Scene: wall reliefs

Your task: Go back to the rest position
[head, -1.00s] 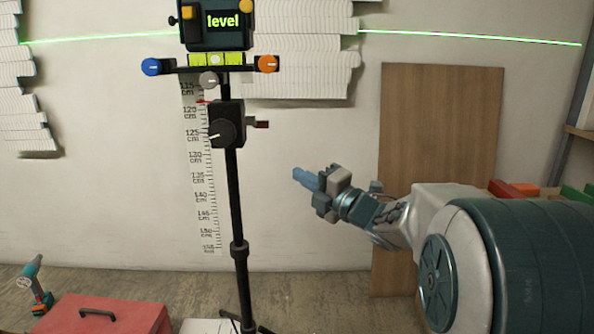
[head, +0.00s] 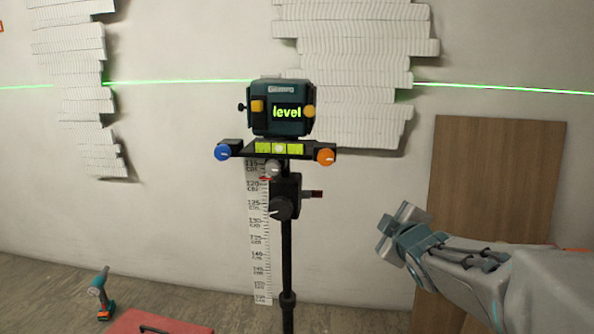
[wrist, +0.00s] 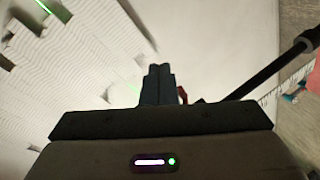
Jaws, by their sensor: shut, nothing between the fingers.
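My gripper (head: 392,232) is in the right half of the head view, in front of the wall and right of the tripod pole (head: 287,255). It holds nothing. In the wrist view its two fingers (wrist: 158,82) are together at the picture's middle.
White layered reliefs (head: 350,60) hang on the wall, crossed by a green laser line. A wooden board (head: 495,180) leans behind my arm. A height scale (head: 258,230) is behind the pole. A drill (head: 102,295) and a red case (head: 150,322) are at lower left.

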